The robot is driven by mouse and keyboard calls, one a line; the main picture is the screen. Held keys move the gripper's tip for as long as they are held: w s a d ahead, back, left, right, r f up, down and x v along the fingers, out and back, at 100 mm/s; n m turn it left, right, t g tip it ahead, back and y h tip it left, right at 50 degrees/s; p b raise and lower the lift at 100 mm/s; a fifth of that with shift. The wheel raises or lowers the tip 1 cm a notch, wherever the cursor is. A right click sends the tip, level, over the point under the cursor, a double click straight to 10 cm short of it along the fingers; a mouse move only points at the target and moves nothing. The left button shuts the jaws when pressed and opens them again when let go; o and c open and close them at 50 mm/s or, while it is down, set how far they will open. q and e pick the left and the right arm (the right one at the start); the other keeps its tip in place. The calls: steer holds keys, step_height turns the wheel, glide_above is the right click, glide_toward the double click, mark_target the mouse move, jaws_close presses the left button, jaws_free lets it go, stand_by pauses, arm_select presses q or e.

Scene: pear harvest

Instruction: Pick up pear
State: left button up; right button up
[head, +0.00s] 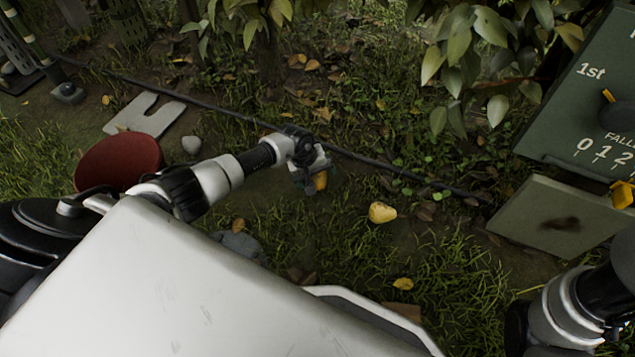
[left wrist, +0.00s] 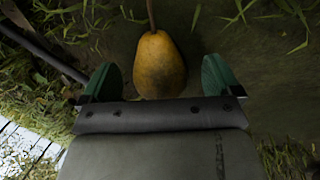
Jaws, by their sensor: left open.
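My left gripper (head: 312,182) is open and low over the ground, right of the red round object. A yellow-brown pear (head: 320,181) shows at its fingers, partly hidden by the gripper. In the left wrist view the pear (left wrist: 160,65) lies between the two green fingertips (left wrist: 160,80), stem pointing up in the picture. A gap shows on each side, so the fingers are not closed on it. A second yellow pear (head: 382,213) lies on the ground to the right of the gripper. My right arm shows at the lower right, but its gripper is out of view.
A black hose (head: 215,110) runs along the ground behind the gripper. A red round object (head: 118,163) and a grey stone (head: 191,145) are at the left. A green board (head: 590,95) and a pale panel (head: 555,218) stand at the right. Leafy branches hang at the back.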

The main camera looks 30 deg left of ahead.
arm_select(q)
steer(key=shift+f, duration=0.15)
steer(key=c, duration=1.1)
steer(key=shift+o, duration=0.2)
